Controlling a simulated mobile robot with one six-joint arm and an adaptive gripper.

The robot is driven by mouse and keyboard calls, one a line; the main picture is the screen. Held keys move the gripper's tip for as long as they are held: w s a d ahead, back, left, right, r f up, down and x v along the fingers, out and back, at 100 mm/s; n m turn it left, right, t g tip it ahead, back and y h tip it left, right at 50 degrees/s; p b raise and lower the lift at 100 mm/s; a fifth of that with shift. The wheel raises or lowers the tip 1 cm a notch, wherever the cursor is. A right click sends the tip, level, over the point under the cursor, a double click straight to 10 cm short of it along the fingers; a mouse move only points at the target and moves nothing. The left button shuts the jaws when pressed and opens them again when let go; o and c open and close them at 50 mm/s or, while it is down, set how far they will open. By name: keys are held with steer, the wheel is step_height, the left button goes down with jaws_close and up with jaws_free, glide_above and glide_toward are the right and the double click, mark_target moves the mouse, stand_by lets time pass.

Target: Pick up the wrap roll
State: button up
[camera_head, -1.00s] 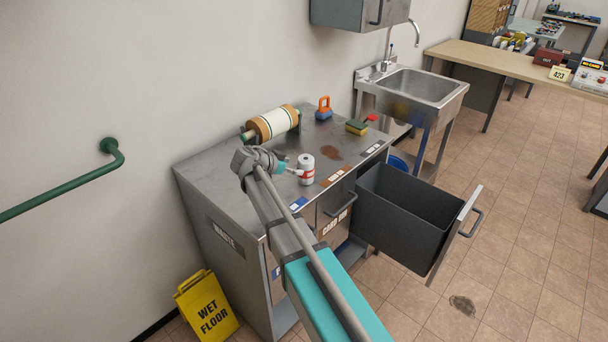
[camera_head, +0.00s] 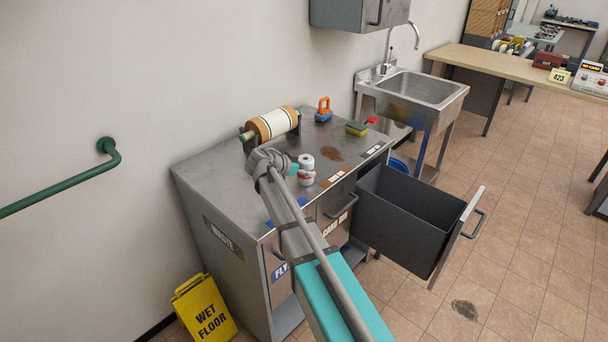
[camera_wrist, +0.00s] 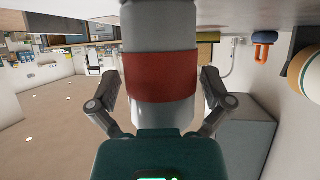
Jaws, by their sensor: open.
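A small upright white roll with a red band, which looks like the wrap roll (camera_head: 306,163), stands on the metal counter near its front edge. In the wrist view the same wrap roll (camera_wrist: 160,75) fills the middle, its red band between the fingers. My gripper (camera_head: 294,170) is beside it, on its left in the head view. In the wrist view my gripper (camera_wrist: 160,88) is open, with one finger on each side of the roll; gaps show at both sides.
A larger brown-and-white roll on a stand (camera_head: 272,125) is at the counter's back. An orange-and-blue tool (camera_head: 323,110) and a sponge (camera_head: 357,128) lie right of it. An open grey drawer (camera_head: 402,225) juts out in front; a yellow wet-floor sign (camera_head: 205,308) stands lower left.

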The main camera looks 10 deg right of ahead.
steer(key=shift+c, duration=0.3)
steer(key=c, duration=0.7)
